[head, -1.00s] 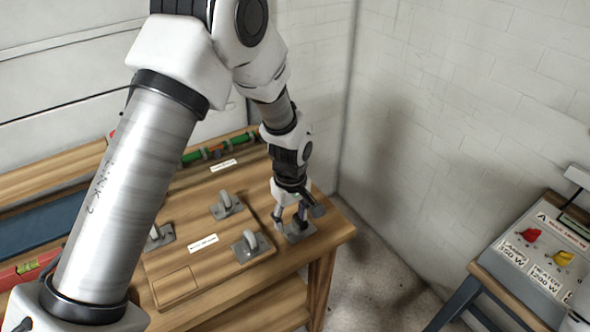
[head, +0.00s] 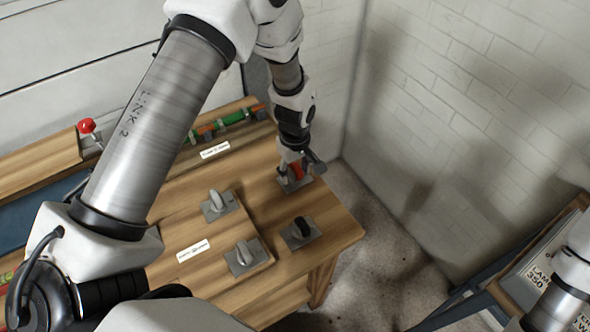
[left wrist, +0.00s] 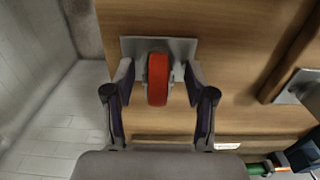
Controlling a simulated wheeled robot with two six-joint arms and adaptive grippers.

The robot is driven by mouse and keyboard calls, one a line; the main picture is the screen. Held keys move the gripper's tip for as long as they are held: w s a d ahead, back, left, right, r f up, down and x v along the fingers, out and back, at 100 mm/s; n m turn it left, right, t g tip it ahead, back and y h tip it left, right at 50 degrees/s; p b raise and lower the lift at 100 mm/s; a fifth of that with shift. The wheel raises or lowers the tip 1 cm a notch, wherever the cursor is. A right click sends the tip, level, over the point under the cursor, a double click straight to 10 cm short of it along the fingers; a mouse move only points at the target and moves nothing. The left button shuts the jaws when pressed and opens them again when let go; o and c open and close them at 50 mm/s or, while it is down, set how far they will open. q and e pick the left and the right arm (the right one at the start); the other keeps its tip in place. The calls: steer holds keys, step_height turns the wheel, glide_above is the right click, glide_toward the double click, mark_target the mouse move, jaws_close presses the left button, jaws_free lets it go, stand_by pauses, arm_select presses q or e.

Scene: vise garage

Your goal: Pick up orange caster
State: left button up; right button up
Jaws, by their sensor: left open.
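The orange caster (head: 296,172) stands on its grey plate near the back right corner of the wooden bench top, partly hidden by my gripper. In the left wrist view its red-orange wheel (left wrist: 158,79) lies between the fingers, with the plate (left wrist: 182,45) behind it. My left gripper (head: 298,165) is open around the wheel. In the left wrist view its fingers (left wrist: 158,88) stand on both sides, with a gap to the wheel. My right gripper is not in view.
A black-wheeled caster (head: 301,230) and two grey-wheeled casters (head: 217,203) (head: 243,255) sit on the bench (head: 330,235). Green and orange items (head: 230,118) lie along the back. A white wall is close behind the bench's right end.

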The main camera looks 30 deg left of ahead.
arm_select(q)
steer(key=shift+w+f, duration=0.25)
steer(key=shift+f, duration=0.35)
steer(key=shift+s+r, duration=0.15)
steer(key=shift+s, duration=0.1)
steer(key=c, duration=0.5)
jaws_close()
